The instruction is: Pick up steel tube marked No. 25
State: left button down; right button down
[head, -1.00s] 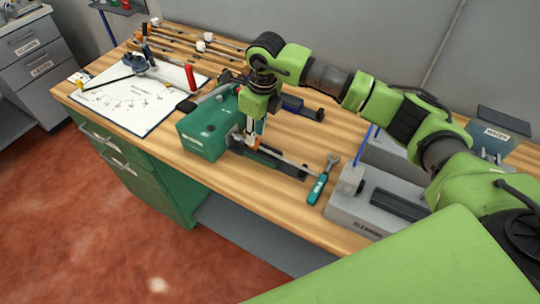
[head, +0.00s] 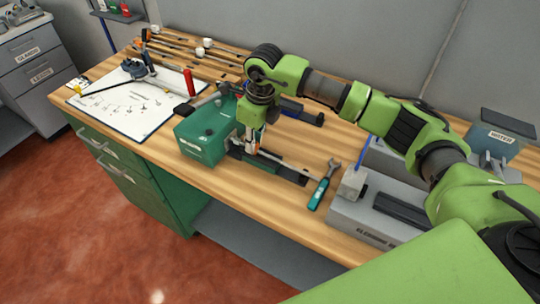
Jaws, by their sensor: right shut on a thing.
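My right gripper (head: 248,150) points down beside the green machine box (head: 203,140) on the wooden bench. Its jaws are closed on a thin, light grey tube (head: 285,166) that lies low, stretching right from the box above a dark rail (head: 290,176). The jaws hide the tube's left part. I cannot read any number on the tube. Several other thin rods (head: 185,47) lie at the back left of the bench, with white blocks on some of them. My left gripper is not in view.
A teal-handled wrench (head: 323,186) lies right of the rail. A grey labelled station (head: 350,222) stands farther right. A white drawing board (head: 128,106) with tools lies at the left. Bare wood (head: 240,186) shows along the bench's front.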

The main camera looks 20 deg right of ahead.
jog(key=shift+r+p, duration=0.35)
jog(key=shift+r, duration=0.45)
jog(key=shift+r+p, duration=1.2)
jog(key=shift+r, duration=1.4)
